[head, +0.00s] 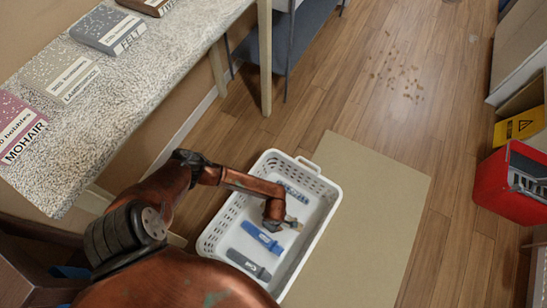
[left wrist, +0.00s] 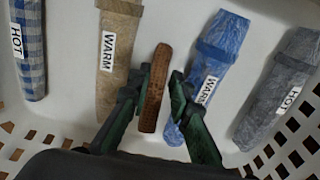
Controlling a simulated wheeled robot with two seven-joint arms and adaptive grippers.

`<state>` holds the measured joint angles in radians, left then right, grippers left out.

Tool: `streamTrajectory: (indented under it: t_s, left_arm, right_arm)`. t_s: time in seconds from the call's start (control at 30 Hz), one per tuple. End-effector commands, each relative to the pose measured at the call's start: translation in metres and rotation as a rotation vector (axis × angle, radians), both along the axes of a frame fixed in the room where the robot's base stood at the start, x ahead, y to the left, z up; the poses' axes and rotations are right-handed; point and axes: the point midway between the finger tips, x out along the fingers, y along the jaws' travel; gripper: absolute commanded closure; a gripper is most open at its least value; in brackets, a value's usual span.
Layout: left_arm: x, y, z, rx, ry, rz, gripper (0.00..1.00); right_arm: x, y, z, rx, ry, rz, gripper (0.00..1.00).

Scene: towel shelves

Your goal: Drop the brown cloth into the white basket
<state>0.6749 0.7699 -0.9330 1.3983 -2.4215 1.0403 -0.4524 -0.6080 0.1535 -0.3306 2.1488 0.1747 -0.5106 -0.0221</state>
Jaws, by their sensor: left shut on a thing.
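The white basket (head: 312,208) stands on the floor, with perforated sides; its inside fills the left wrist view (left wrist: 170,20). My left gripper (head: 291,223) reaches down into it. In the left wrist view its fingers (left wrist: 156,95) are shut on the brown cloth (left wrist: 154,88), a narrow ribbed piece seen edge-on. The cloth hangs between the tan and blue cloths; I cannot tell whether it touches the basket floor. In the head view the cloth is hardly visible at the fingertips. My right gripper is not in view.
In the basket lie a blue checked cloth (left wrist: 30,45), a tan cloth (left wrist: 117,60), a blue cloth (left wrist: 215,65) and a grey cloth (left wrist: 280,90). A speckled shelf (head: 110,110) holds labelled boxes at left. A red container (head: 510,185) stands at right.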

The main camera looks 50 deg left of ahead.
Motion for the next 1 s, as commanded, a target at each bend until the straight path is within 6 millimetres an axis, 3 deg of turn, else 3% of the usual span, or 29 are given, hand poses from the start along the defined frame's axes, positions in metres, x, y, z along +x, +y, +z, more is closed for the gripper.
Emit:
streamTrajectory:
  t_s: [0.53,0.57,0.6,0.8,1.0]
  left_arm:
    - [0.0,-0.001,-0.012,0.002,0.001,0.0,1.0]
    - [0.0,-0.001,-0.012,0.002,0.001,0.0,0.8]
    - [0.0,-0.001,-0.011,0.002,0.001,0.0,0.77]
    - [0.0,-0.001,-0.011,0.002,0.001,0.0,0.64]
    - [0.0,-0.001,-0.011,0.002,0.0,0.0,0.64]
  right_arm:
    - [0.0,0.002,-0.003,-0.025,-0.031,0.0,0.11]
    - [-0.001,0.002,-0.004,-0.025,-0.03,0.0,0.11]
    - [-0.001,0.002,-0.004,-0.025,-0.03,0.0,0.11]
    - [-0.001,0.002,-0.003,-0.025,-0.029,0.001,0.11]
    - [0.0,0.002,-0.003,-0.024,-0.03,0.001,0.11]
